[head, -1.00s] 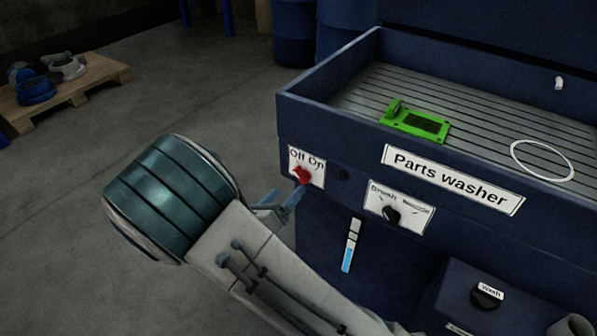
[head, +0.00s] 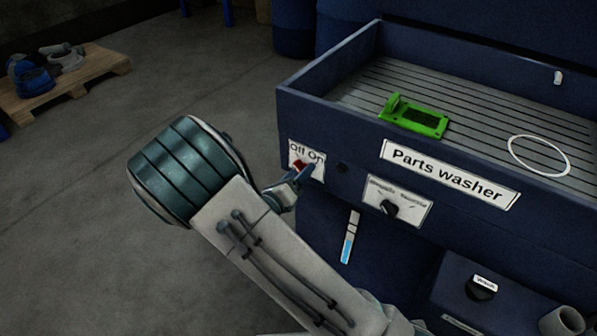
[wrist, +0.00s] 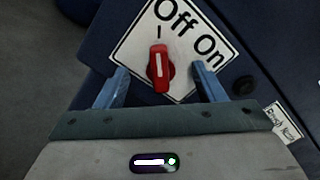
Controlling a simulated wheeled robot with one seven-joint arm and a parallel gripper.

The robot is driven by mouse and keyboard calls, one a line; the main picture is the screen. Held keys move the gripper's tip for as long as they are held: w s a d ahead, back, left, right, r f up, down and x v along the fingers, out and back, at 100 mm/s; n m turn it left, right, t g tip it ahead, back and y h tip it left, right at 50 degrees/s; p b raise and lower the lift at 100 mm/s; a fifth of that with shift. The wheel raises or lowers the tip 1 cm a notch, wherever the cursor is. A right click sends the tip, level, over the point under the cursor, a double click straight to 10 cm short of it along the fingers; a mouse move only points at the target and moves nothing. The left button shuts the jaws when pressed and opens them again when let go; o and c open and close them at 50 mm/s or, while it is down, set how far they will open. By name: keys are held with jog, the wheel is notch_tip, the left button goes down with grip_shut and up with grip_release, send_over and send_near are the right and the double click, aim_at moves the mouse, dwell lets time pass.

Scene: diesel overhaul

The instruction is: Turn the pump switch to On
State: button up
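The pump switch is a red knob (head: 298,164) on a white plate marked Off and On, on the front of the blue parts washer. In the wrist view the knob (wrist: 160,66) stands upright in the picture, below the word Off, with a white line along it; On is to the upper right. My gripper (wrist: 160,72) is open, with one blue finger on each side of the knob and a visible gap to both.
A green part (head: 415,118) and a white ring (head: 539,155) lie in the washer tray. Open floor (head: 90,200) lies to the left.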

jog(key=c, duration=1.1)
jog(key=shift+f, duration=0.1)
jog(key=m+b, duration=0.5)
jog(key=m, duration=0.1)
jog(key=m+b, duration=1.1)
jog(key=m, duration=0.1)
jog(key=shift+s+d+b, duration=0.2)
jog(key=shift+d+b, duration=0.05)
jog(key=shift+b, duration=0.05)
jog(key=o, duration=1.5)
